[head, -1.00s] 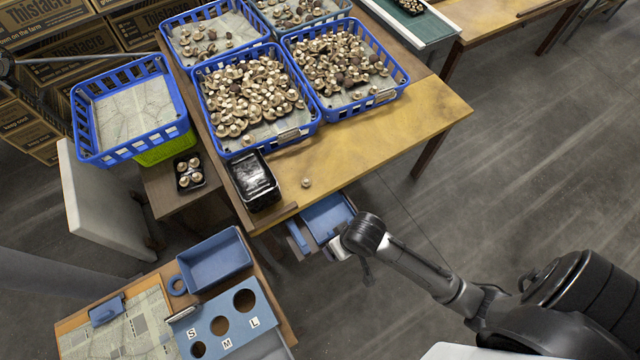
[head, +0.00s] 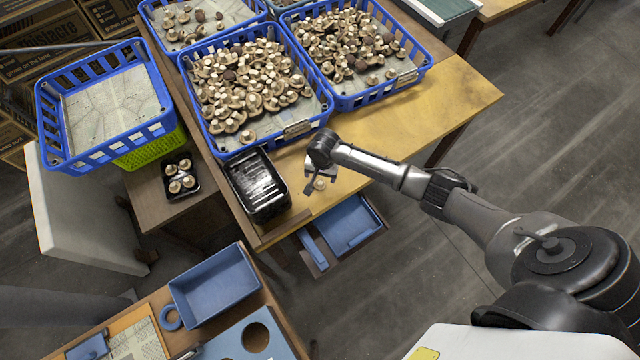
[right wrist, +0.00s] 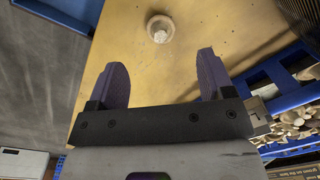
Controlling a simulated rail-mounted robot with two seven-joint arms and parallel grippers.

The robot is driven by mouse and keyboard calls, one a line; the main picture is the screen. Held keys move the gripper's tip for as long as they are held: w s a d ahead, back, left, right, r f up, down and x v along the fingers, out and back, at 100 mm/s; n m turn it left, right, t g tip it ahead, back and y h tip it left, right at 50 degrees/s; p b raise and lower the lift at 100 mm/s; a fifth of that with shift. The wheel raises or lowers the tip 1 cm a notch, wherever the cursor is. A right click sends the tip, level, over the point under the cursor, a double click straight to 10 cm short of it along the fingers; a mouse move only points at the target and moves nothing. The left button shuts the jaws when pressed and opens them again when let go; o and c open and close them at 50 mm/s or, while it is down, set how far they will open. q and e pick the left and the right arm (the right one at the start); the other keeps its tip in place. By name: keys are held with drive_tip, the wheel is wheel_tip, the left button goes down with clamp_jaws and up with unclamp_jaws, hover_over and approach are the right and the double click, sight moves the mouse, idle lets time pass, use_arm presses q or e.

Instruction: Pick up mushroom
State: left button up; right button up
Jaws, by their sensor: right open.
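A single mushroom (head: 320,184) lies on the yellow tabletop beside the black container. My right gripper (head: 316,176) is over the table edge close to the mushroom. In the right wrist view its two purple fingers are spread, with nothing between them (right wrist: 160,72). My left gripper is not in view.
Blue crates full of mushrooms (head: 248,145) stand on the table behind. A black container of trays (head: 262,207) stands left of the mushroom. An empty blue crate (head: 100,167), a tray of mushrooms (head: 181,193) and a blue bin (head: 213,285) are further left.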

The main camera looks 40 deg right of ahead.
sight(320, 182)
drive_tip(key=shift+w+f, duration=0.15)
drive_tip(key=shift+f, duration=1.4)
drive_tip(key=shift+w+d+f+b, duration=0.15)
drive_tip(key=shift+f+b, duration=0.85)
drive_tip(key=shift+f, duration=1.6)
drive_tip(key=c, duration=0.8)
